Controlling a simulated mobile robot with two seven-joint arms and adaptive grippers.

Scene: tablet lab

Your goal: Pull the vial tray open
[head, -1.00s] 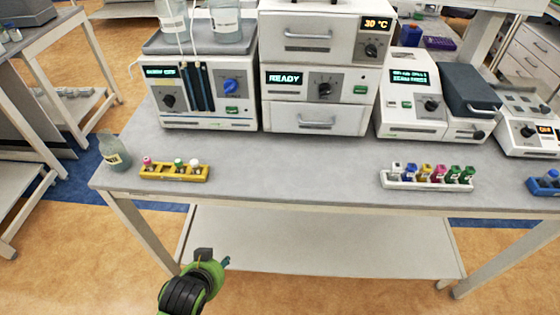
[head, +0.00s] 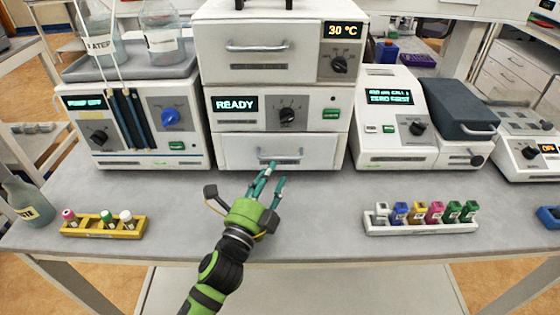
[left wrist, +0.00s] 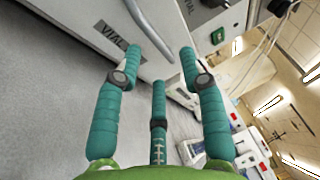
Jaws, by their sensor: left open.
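The vial tray (head: 240,150) is the white bottom drawer of the stacked instrument in the middle of the bench. Its front looks flush with the unit, and a curved grey bar handle (head: 292,154) crosses it. My left gripper (head: 268,172) is open and empty, with its teal fingers pointing at the drawer front, just below the handle. In the left wrist view, the handle (left wrist: 150,30) lies beyond and between the spread fingers (left wrist: 162,65), beside a label reading VIAL. I cannot tell whether a finger touches the drawer front. My right gripper is not in view.
A yellow rack (head: 90,231) with several vials stands at the left, near a glass bottle (head: 28,203). A white rack (head: 422,228) of coloured vials stands at the right. The bench (head: 320,205) in front of the drawer is otherwise clear.

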